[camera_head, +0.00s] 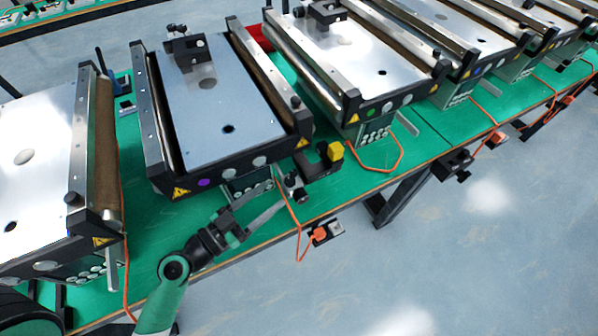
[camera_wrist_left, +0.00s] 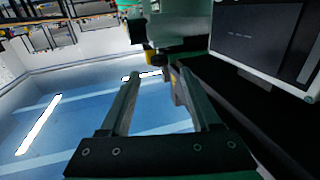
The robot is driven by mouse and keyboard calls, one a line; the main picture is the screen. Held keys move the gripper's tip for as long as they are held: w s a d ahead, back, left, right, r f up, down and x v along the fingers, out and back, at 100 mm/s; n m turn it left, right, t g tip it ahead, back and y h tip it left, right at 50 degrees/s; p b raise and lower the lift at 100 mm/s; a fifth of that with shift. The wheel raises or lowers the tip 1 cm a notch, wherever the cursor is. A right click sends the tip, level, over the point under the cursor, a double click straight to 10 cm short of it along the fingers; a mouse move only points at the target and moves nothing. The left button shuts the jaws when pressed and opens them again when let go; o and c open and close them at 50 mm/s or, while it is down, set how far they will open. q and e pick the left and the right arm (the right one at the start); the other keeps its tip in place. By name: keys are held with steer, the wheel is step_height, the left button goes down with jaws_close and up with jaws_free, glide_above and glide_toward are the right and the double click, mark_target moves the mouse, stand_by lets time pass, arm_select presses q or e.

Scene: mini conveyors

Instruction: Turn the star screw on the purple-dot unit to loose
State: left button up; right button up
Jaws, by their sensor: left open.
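The purple-dot unit (camera_head: 218,110) is a small conveyor with a grey plate, black side rails and a purple dot (camera_head: 205,183) on its front. A black bracket (camera_head: 318,170) with a yellow knob (camera_head: 335,151) sticks out at its front right corner. A small dark and grey knob-like part (camera_head: 294,186) sits at the bracket's near end; I cannot tell if it is the star screw. My left gripper (camera_head: 272,195) is open, its fingers pointing at this part. In the left wrist view, the gap between my open fingers (camera_wrist_left: 159,78) looks empty, with a small yellow part (camera_wrist_left: 152,57) beyond it.
A similar unit (camera_head: 40,150) stands to the left and a green-dot unit (camera_head: 360,60) to the right. Orange cables (camera_head: 383,168) hang over the green table's front edge. A dark-framed screen (camera_wrist_left: 262,38) is close on the right in the wrist view.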

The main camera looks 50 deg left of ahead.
mark_target(299, 180)
arm_select(q)
steer(key=w+p, duration=0.1)
steer(key=w, duration=0.4)
steer(key=w+p, duration=0.1)
steer(key=w, duration=0.4)
steer(key=shift+w+a+r, duration=0.1)
steer(key=shift+w+a, duration=0.05)
steer(key=shift+a, duration=0.05)
